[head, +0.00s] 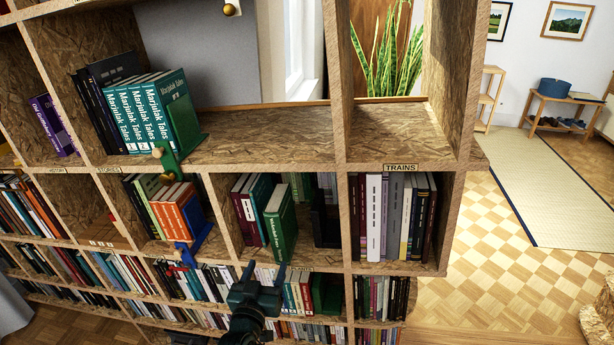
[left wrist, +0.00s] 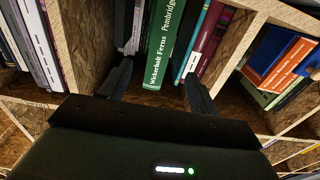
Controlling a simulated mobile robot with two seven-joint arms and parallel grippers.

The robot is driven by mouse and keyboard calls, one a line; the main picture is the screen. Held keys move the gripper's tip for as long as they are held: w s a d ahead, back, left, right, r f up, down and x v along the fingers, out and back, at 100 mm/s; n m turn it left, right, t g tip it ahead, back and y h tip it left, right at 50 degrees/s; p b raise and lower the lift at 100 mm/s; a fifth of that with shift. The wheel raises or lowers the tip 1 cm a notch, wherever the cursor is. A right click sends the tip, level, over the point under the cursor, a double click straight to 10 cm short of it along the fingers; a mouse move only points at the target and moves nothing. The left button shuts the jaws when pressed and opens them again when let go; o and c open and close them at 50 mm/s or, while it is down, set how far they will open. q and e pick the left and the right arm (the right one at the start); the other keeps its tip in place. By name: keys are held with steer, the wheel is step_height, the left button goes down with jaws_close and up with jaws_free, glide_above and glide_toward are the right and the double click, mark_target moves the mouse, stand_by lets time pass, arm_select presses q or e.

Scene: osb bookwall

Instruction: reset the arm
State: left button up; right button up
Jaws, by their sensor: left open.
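My left gripper (head: 262,274) is in front of the bookshelf (head: 343,215), at the lower edge of a middle compartment in the head view. Its fingers are apart with nothing between them. In the left wrist view, the open fingers (left wrist: 156,82) point at a green book (left wrist: 163,45) marked Wickerbalt Ferns, which stands in the compartment beyond them. The same green book (head: 281,222) shows in the head view, leaning slightly among other books. I cannot see any contact between the fingers and the book. My right gripper is not in view.
Teal Marjulak Tales books (head: 150,108) stand on the upper shelf beside a green bookend (head: 183,122). Orange books (head: 178,213) stand by a blue bookend (head: 199,238). The TRAINS compartment (head: 400,168) is full. A plant (head: 383,62) stands behind the shelf. Open floor (head: 490,270) lies right.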

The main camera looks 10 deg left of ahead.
arm_select(q)
steer(key=s+d+f+m+g+h, duration=0.1)
steer(key=s+f+m+g, duration=0.1)
steer(key=s, duration=1.1)
steer(key=s+d+f+m+g+h, duration=0.1)
steer(key=s+f+g, duration=0.2)
steer(key=s, duration=1)
steer(key=g, duration=0.2)
steer(key=shift+s+d+m+g+h, duration=0.15)
steer(key=shift+d+m+g+h, duration=0.15)
steer(key=shift+d+m, duration=0.1)
steer(key=shift+f, duration=0.1)
steer(key=shift+c, duration=0.3)
